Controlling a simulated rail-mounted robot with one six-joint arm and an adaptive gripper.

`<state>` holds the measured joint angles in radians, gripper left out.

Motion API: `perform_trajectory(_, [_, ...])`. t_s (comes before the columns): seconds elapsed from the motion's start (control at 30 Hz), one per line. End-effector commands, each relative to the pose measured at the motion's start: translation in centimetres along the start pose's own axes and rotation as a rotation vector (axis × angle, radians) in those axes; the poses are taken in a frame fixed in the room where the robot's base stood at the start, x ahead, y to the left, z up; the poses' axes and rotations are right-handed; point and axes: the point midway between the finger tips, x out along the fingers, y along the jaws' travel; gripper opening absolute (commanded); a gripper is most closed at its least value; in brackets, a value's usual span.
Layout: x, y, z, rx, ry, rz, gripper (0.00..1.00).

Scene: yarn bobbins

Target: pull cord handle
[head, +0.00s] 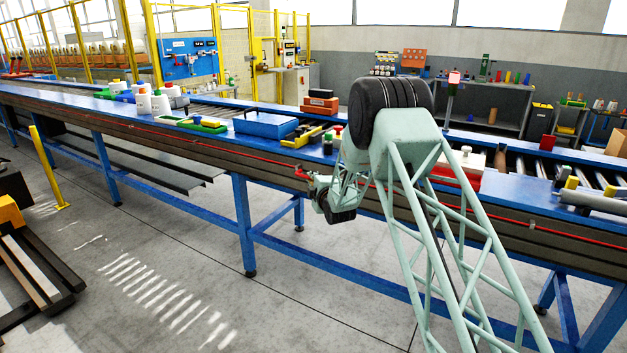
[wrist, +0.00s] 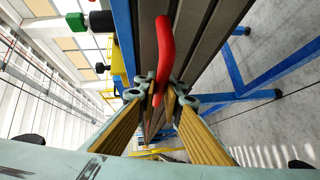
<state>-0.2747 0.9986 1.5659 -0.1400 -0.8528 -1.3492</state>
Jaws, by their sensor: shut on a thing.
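A red cord (head: 215,147) runs along the brown side of the blue bench. A thick red handle (wrist: 166,48) shows in the wrist view, curved, with its lower end between my fingertips. In the head view the red handle (head: 301,173) is a small shape at the cord, at the tip of my gripper (head: 310,178). My gripper (wrist: 160,94) is shut on the red handle. The part of the handle between the fingertips is partly hidden by them.
Blue bench legs (head: 243,220) stand below. The grey floor (head: 150,260) in front is largely open. A yellow post (head: 48,168) stands at left.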

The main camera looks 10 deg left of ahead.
Motion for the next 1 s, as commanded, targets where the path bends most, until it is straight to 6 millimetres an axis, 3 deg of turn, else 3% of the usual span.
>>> perform_trajectory(0.1, [0.0,0.0,0.0,0.0,0.0,-0.001,0.0])
perform_trajectory(0.13, [0.0,0.0,0.0,0.0,0.0,-0.001,0.09])
perform_trajectory(0.3, [0.0,0.0,0.0,0.0,0.0,-0.001,0.21])
perform_trajectory(0.73, [-0.2,0.1,0.0,0.0,0.0,0.0,0.21])
perform_trajectory(1.0, [-2.0,0.0,0.0,0.0,0.0,-0.001,0.21])
